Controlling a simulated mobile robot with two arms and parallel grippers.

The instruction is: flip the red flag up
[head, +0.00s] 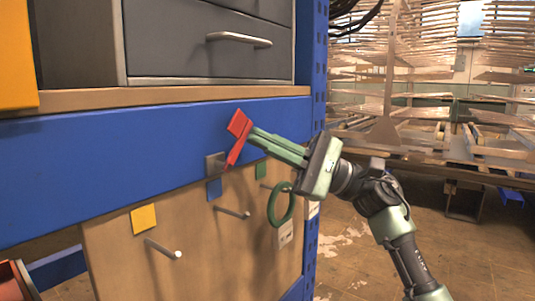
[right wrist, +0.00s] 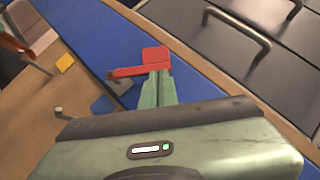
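The red flag (head: 238,124) is on the front of the blue beam (head: 140,140). Its thin arm rises from a small grey bracket (head: 215,163), and the flag stands up, tilted a little to the right. My right gripper (head: 252,134) comes in from the right, its green fingers together and their tips at the flag's arm, just below the plate. In the right wrist view the red flag (right wrist: 155,57) lies directly beyond the fingertips (right wrist: 157,74), which seem to touch it. No gap shows between the fingers. My left gripper is out of view.
Below the beam, a wooden board (head: 200,240) carries pegs (head: 165,250), coloured squares and a hanging green ring (head: 281,204), close under my right gripper. A grey drawer with a handle (head: 238,39) is above. Open floor (head: 450,260) lies at right, before racks.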

